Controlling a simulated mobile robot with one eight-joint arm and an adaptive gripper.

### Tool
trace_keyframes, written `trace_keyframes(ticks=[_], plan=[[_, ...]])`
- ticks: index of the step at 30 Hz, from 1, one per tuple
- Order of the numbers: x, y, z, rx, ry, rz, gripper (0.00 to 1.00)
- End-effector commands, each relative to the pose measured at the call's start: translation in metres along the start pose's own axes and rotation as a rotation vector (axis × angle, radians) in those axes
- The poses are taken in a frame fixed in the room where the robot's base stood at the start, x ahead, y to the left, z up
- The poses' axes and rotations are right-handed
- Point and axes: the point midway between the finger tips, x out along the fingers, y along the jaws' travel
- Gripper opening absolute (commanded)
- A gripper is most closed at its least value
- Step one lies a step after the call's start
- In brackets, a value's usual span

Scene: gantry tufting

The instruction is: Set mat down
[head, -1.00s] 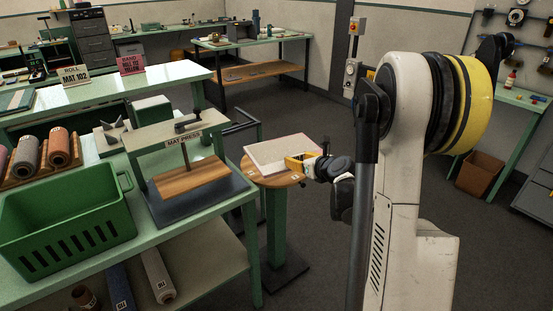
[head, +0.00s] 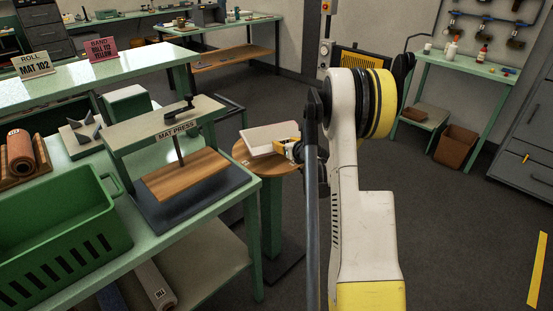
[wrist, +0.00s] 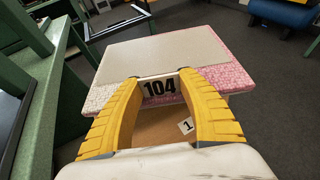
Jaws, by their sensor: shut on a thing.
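The mat (head: 274,136) is a flat pale grey sheet with a pink speckled layer showing at its edges in the wrist view (wrist: 145,52). A label reading 104 is on its near edge. My gripper (head: 289,146) is shut on that near edge, with a yellow finger on each side of the label in the wrist view (wrist: 160,84). The mat is over the round wooden top of a green pedestal (head: 243,152). I cannot tell whether it touches the top. Part of the wooden top, with a tag reading 1, shows below the mat.
The mat press (head: 180,145) stands on the green bench left of the pedestal, on a dark base. A green crate (head: 62,232) and a reddish roll (head: 22,152) are further left. A green table with bottles (head: 470,72) is at the back right. The right floor is mostly clear.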

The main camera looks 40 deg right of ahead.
Motion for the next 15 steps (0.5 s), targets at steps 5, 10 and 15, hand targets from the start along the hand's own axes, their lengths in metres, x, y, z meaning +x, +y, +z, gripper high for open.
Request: trace_keyframes(ticks=[5, 10, 15], plan=[[0.019, 0.017, -0.008, -0.001, 0.000, 0.000, 0.12], [0.025, 0.020, -0.018, 0.001, -0.001, -0.001, 0.12], [0.036, 0.019, -0.043, 0.001, -0.001, -0.001, 0.12]])
